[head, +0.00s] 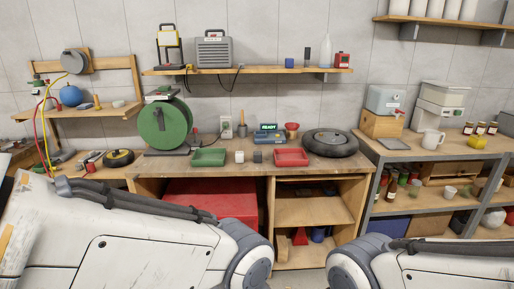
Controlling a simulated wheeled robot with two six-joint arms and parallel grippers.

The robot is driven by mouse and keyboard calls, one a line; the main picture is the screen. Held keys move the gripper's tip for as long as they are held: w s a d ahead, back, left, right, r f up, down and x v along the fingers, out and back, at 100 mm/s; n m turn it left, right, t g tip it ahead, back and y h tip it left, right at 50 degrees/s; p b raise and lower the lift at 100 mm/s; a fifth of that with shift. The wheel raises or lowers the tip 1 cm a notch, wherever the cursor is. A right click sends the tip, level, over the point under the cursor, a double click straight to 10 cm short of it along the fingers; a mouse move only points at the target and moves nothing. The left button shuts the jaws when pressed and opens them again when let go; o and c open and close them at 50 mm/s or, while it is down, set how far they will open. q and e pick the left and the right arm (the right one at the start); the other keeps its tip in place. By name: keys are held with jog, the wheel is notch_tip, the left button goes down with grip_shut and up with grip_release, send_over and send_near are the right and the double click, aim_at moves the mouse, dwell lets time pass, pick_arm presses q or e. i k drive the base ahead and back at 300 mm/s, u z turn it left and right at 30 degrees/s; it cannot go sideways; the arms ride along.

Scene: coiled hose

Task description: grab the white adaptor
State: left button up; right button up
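A small white piece that looks like the white adaptor (239,156) stands on the wooden workbench (222,171), between the green tray (209,157) and a small dark grey piece (257,156). It is too small to make out its details. Neither of my grippers is in view. Only large white links of my two arms show, low in the picture, well in front of the bench.
A green hose reel (165,125) stands left of the green tray. A red tray (291,157) and a dark coiled hose (330,143) lie to the right. Behind are a blue device with a green display (269,136) and a wall socket (226,127). Bare bench top shows along the front.

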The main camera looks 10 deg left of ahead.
aim_at(239, 155)
jog(key=u, duration=0.3)
jog(key=i, duration=1.95)
jog(key=u, duration=0.4)
